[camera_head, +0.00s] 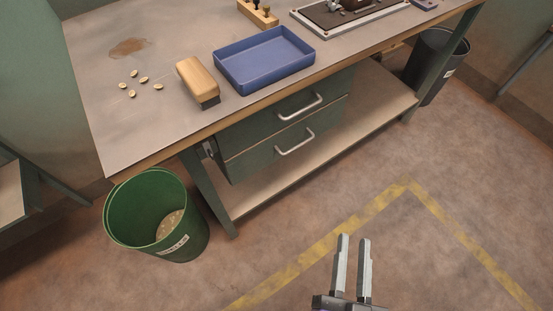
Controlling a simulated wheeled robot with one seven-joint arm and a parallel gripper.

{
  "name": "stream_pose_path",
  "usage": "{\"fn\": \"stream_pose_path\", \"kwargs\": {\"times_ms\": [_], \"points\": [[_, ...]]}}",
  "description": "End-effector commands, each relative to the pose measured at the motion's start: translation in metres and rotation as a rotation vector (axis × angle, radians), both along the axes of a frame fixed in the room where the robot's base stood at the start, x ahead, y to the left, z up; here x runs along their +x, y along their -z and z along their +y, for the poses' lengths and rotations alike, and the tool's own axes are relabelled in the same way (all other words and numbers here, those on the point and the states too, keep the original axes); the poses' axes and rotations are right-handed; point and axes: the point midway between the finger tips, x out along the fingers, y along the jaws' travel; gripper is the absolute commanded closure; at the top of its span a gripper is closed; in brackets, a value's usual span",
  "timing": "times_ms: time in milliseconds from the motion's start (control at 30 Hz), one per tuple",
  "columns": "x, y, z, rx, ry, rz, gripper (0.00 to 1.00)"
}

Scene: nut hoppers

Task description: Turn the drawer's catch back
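Two green drawers hang under the bench: the upper drawer (285,108) and the lower drawer (280,148), each with a pale bar handle. Both look closed. A small grey metal piece (209,149) sits at the left edge of the drawer unit, beside the bench leg; it may be the catch, but it is too small to tell which way it is turned. My gripper (352,238) is at the bottom of the view, well in front of the drawers and apart from them. Its two fingers are spread with nothing between them.
The workbench (120,112) carries a blue tray (262,75), a wooden brush (198,80), several nuts (144,80) and a framed plate at the back. A green bin (150,245) stands by the left leg, a dark bin (425,75) at right. The floor in front is clear, with yellow lines.

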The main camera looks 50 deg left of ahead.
Motion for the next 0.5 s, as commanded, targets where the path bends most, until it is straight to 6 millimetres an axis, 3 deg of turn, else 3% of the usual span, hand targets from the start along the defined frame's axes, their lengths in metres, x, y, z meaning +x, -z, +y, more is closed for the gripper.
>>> {"fn": "stream_pose_path", "kwargs": {"times_ms": [33,100,300,400,500], "points": [[0.003,0.01,0.034,0.014,-0.073,-0.001,0.74],[0.002,0.016,0.077,0.019,-0.171,0.001,0.74],[-0.026,0.02,0.184,0.024,-0.458,-0.011,0.74],[-0.047,0.017,0.224,0.021,-0.597,-0.038,0.74],[-0.062,0.018,0.241,0.007,-0.697,-0.064,0.74]]}}
